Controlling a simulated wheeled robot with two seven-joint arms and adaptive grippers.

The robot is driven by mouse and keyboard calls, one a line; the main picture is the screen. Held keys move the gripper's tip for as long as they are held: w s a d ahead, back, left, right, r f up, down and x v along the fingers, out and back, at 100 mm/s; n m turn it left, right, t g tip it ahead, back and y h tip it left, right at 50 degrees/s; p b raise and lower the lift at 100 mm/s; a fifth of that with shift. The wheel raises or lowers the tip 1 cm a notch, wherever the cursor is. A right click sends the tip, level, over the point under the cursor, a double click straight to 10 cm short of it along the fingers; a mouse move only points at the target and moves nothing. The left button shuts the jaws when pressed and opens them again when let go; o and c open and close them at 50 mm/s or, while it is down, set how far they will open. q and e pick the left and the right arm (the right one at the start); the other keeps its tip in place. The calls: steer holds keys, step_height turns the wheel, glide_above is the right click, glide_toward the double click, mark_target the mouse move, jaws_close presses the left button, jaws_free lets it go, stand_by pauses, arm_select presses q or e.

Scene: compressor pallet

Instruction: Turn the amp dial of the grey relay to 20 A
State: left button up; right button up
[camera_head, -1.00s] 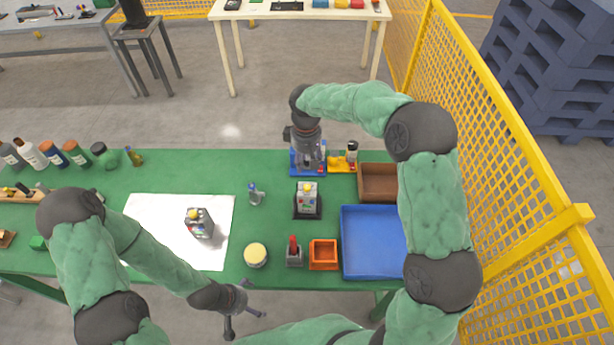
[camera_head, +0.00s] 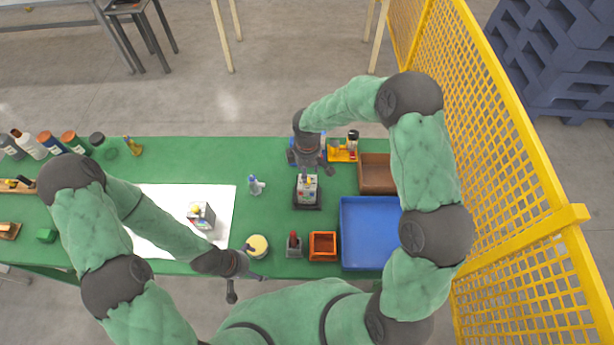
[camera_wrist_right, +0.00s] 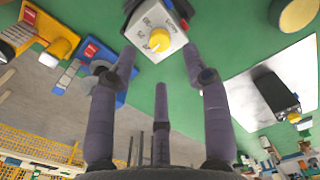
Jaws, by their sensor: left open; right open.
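A grey relay (camera_head: 307,190) stands in a black base on the green table. In the right wrist view its light face shows a numbered dial with a yellow knob (camera_wrist_right: 159,39); I cannot read the setting surely. My right gripper (camera_head: 318,168) is just behind and above this relay. In the right wrist view its fingers (camera_wrist_right: 163,75) are spread, apart from the knob, with nothing between them. A second, dark-sided boxy unit (camera_head: 201,215) stands on the white sheet and also shows in the right wrist view (camera_wrist_right: 276,94). My left gripper (camera_head: 245,276) is open and empty at the table's front edge.
A blue tray (camera_head: 368,262), a brown bin (camera_head: 377,175) and an orange box (camera_head: 323,247) lie to the right. A red-topped part (camera_head: 294,245), a yellow-lidded jar (camera_head: 257,246) and a small bottle (camera_head: 256,186) stand nearby. A yellow fence (camera_head: 510,170) bounds the right.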

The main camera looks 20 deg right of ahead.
steer(key=shift+f, duration=2.55)
jaws_close()
